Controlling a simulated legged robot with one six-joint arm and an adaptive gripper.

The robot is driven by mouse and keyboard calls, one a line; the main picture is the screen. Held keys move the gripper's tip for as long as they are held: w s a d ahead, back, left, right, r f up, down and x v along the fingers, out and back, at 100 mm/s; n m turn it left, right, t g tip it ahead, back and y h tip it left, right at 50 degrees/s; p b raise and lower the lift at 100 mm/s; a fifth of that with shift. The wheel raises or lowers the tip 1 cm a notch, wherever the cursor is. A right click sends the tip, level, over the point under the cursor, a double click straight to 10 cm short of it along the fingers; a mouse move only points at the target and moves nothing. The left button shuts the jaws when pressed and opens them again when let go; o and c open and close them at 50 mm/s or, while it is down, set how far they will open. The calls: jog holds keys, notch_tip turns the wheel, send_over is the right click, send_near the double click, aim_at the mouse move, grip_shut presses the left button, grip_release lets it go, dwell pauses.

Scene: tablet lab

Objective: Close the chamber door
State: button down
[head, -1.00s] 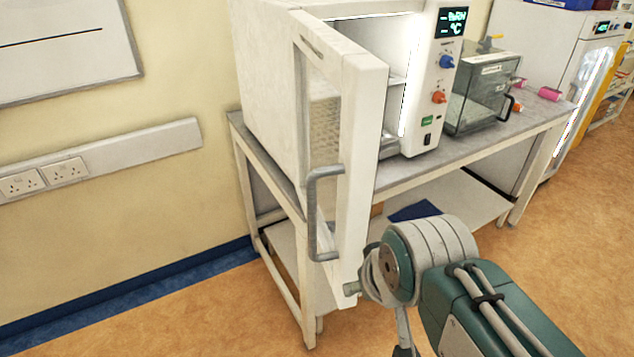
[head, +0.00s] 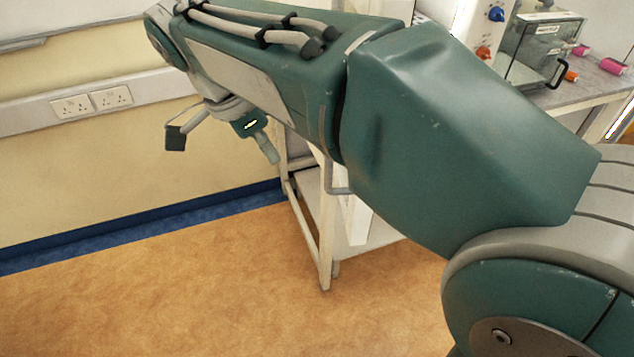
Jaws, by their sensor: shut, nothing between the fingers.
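A clear-sided box (head: 540,50) and pink spools (head: 613,66) stand on the bench (head: 575,92) at the right. Wall sockets (head: 92,102) are at the left. The floor (head: 190,290) in front is clear.

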jog(key=w+d+f+m, duration=0.1)
jog(key=d+f, duration=0.5)
jog(key=f, duration=0.3)
jog(key=shift+w+d, duration=0.15)
jog(key=shift+w, duration=0.25)
